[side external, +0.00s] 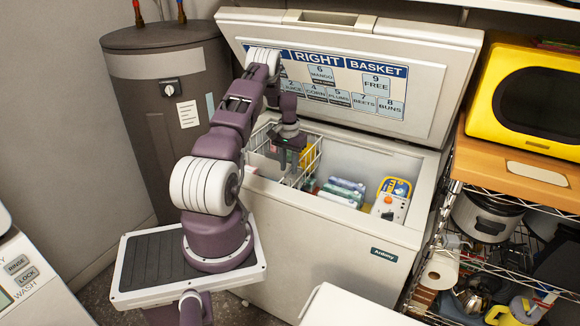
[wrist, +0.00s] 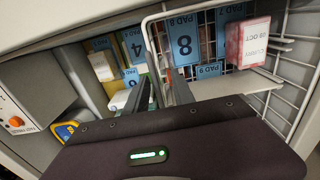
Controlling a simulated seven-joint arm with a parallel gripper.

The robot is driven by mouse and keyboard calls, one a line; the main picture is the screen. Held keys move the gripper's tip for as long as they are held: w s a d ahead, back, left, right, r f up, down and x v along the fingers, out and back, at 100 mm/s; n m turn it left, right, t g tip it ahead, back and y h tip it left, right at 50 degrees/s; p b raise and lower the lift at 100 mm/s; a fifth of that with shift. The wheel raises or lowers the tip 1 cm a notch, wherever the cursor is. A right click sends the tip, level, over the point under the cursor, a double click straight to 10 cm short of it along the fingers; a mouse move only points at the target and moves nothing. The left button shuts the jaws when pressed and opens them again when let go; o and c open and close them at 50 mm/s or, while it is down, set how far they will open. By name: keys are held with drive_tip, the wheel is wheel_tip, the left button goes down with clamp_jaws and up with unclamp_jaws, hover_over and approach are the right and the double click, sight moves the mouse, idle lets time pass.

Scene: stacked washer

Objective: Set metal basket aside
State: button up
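The metal basket is a white wire basket (side external: 314,162) hanging in the left end of the open chest freezer (side external: 330,235). In the wrist view its wire rim (wrist: 148,38) runs down toward the space between my fingers. My gripper (side external: 290,156) points down at the basket, over its side nearer the freezer's middle. In the wrist view my gripper (wrist: 160,94) has two dark fingers with a gap between them, on either side of the rim's line. Contact with the wire cannot be told. A red and white box (wrist: 247,43) marked CURRY sits in the basket.
Blue numbered pads, such as pad 8 (wrist: 184,42), show under and beside the basket. The raised lid (side external: 440,75) stands behind. A wire shelf (side external: 500,265) is at the right.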

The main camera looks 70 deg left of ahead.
drive_tip(key=shift+w, duration=0.1)
wheel_tip(320, 180, up, 7)
idle(0.4)
